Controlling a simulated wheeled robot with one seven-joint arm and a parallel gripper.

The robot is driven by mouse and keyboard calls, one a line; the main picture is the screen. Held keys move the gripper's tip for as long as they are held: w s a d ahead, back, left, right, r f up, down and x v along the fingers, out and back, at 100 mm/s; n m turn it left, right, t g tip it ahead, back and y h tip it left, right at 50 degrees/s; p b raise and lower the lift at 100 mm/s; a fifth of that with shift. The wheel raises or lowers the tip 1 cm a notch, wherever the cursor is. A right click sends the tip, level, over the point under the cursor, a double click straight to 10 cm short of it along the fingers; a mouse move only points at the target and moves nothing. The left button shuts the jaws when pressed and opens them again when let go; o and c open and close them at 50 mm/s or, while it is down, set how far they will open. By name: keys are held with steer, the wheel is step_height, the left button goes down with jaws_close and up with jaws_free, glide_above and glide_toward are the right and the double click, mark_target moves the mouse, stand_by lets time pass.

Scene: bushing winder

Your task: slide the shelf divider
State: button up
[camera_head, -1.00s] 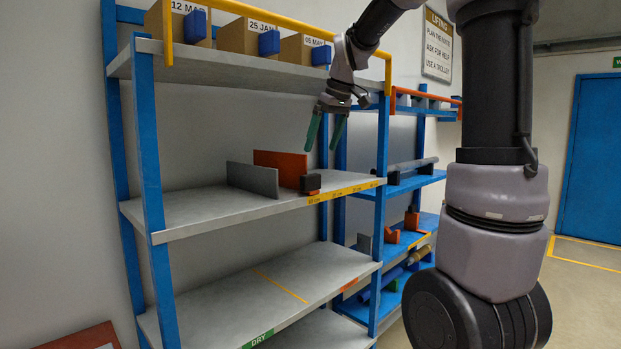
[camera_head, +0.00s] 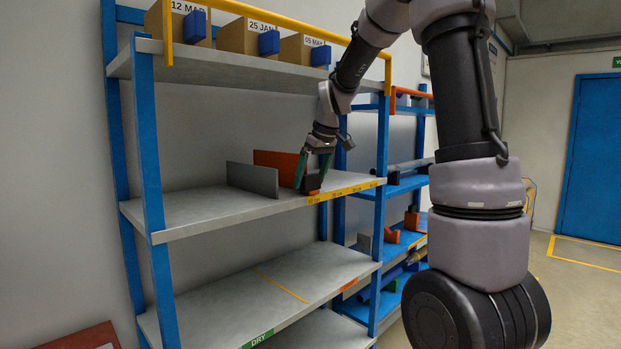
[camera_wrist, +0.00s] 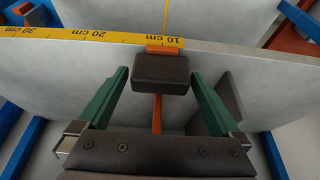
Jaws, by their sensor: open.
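The orange shelf divider (camera_head: 272,160) stands upright on the middle shelf (camera_head: 200,212), and a dark block (camera_wrist: 160,73) sits at its front end. An orange tab (camera_wrist: 162,49) shows beside the block at the scale strip, close to the 10 cm mark. My gripper (camera_head: 311,173) is over the divider's front end with its green fingers pointing down. In the wrist view the open fingers lie on either side of the block, with a gap showing on each side. In the head view the fingers partly hide the block.
A grey upright plate (camera_head: 252,179) stands left of the orange divider. A yellow centimetre scale (camera_head: 345,191) runs along the shelf's front edge. The upper shelf (camera_head: 230,70) with cardboard boxes (camera_head: 240,38) is above. The shelf's left part is clear.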

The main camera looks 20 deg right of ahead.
jaws_close()
steer(key=w+d, duration=0.3)
steer(key=d, duration=0.2)
steer(key=w+d, duration=0.3)
steer(key=d, duration=0.3)
steer(key=w+d, duration=0.4)
steer(key=d, duration=0.2)
steer(key=shift+d, duration=0.2)
jaws_free()
steer(key=v, duration=1.1)
steer(key=shift+s+a, duration=0.1)
steer(key=shift+a, duration=0.05)
